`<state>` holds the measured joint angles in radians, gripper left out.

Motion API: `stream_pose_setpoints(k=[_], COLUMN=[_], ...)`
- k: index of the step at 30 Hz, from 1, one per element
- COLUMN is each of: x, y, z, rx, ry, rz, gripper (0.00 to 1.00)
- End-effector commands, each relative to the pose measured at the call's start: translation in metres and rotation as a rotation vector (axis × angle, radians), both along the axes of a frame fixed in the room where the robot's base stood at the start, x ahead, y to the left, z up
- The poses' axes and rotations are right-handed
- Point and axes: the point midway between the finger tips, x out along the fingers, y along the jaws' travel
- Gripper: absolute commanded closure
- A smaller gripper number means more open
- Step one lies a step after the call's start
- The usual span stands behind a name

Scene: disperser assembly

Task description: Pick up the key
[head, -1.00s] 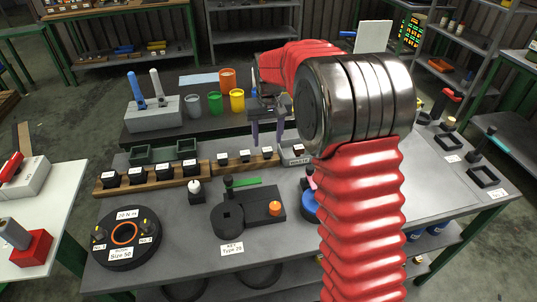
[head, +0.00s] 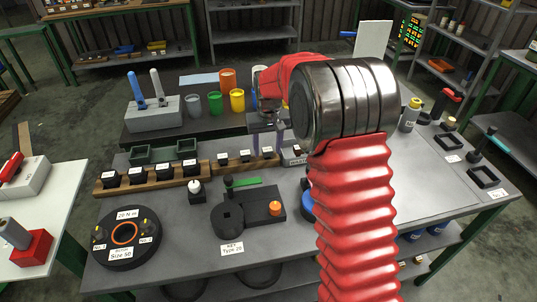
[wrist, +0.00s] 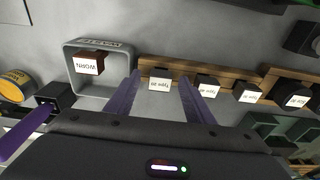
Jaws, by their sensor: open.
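Several small dark keys with white "Type" labels stand in a row on a wooden rack (head: 233,163). In the wrist view the end key (wrist: 160,75), nearest the grey tray, lies between my fingertips as seen by the camera. Its upside-down label number is hard to read. Two other keys, the middle one (wrist: 207,88) and the far one (wrist: 247,93), stand beside it. My gripper (wrist: 159,84) has its two purple fingers apart and empty. In the head view my gripper (head: 268,147) is over the rack's right end; contact cannot be judged.
A grey tray (wrist: 72,75) beside the rack holds a dark red block labelled "WORN" (wrist: 88,63). A longer rack (head: 150,178) with black blocks is at left. A black fixture (head: 247,212) with a "KEY Type 20" sign (head: 232,249) stands in front.

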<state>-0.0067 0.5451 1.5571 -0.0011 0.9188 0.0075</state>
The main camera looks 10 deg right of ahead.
Motion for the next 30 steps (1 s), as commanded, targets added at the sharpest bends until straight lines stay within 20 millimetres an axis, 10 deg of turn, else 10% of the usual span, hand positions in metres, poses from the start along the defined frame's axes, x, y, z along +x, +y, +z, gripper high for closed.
stream_pose_setpoints(k=[23, 30], x=[0.0001, 0.0003], y=[-0.0002, -0.0002], z=[0.0002, 0.0007], rx=[0.0, 0.0], ry=[0.0, -0.001], rz=[0.0, 0.0], gripper=[1.0, 1.0])
